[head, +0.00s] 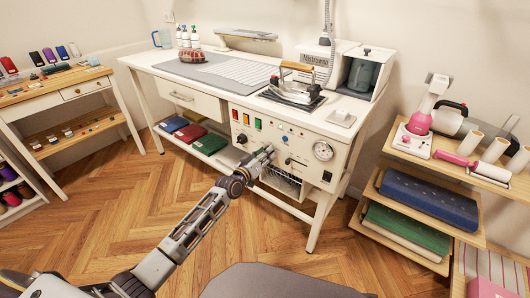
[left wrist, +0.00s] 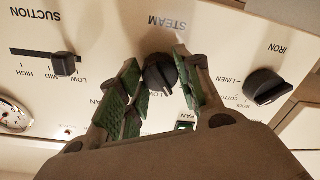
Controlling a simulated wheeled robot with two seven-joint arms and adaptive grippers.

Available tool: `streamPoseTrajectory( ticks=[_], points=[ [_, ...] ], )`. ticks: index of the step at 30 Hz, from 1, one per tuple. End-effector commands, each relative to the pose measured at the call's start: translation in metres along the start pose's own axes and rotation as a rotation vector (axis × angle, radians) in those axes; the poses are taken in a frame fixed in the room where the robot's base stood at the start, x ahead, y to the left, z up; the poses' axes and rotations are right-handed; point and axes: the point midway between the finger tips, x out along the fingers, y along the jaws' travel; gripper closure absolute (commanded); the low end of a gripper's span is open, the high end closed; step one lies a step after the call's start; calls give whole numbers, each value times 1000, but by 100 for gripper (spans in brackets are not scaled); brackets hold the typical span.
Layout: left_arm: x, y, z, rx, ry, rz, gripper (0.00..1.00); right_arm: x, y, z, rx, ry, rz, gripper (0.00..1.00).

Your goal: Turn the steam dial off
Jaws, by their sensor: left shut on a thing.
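The black steam dial (left wrist: 160,73) is on the cream control panel (left wrist: 225,25), below the word STEAM in the left wrist view. My left gripper (left wrist: 157,62) has its green-padded fingers on either side of the dial and is shut on it. A LOW mark shows beside the dial, but part of its scale is hidden by the fingers. In the head view my left gripper (head: 264,157) reaches the front panel of the ironing station (head: 287,118), and the dial is hidden behind it. My right gripper is in neither view.
In the left wrist view a SUCTION slider (left wrist: 64,64) and a round gauge (left wrist: 12,114) are left of the dial. An IRON dial (left wrist: 268,86) is to the right. In the head view the iron (head: 296,84) stands on top. The floor in front is mostly clear.

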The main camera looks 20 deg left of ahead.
Motion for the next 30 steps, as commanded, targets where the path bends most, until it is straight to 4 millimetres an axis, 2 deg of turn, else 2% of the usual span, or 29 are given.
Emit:
streamPoseTrajectory(
  ticks=[1, 5, 15, 30],
  points=[
    [0, 0, -1, -33, -5, -1, 89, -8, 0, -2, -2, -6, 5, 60],
    [0, 0, -1, -132, -10, 0, 89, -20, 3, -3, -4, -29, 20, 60],
    [0, 0, 0, -318, -21, 4, 89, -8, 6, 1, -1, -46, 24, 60],
    [0, 0, 0, -353, -24, 4, 89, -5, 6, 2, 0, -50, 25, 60]
  ],
)
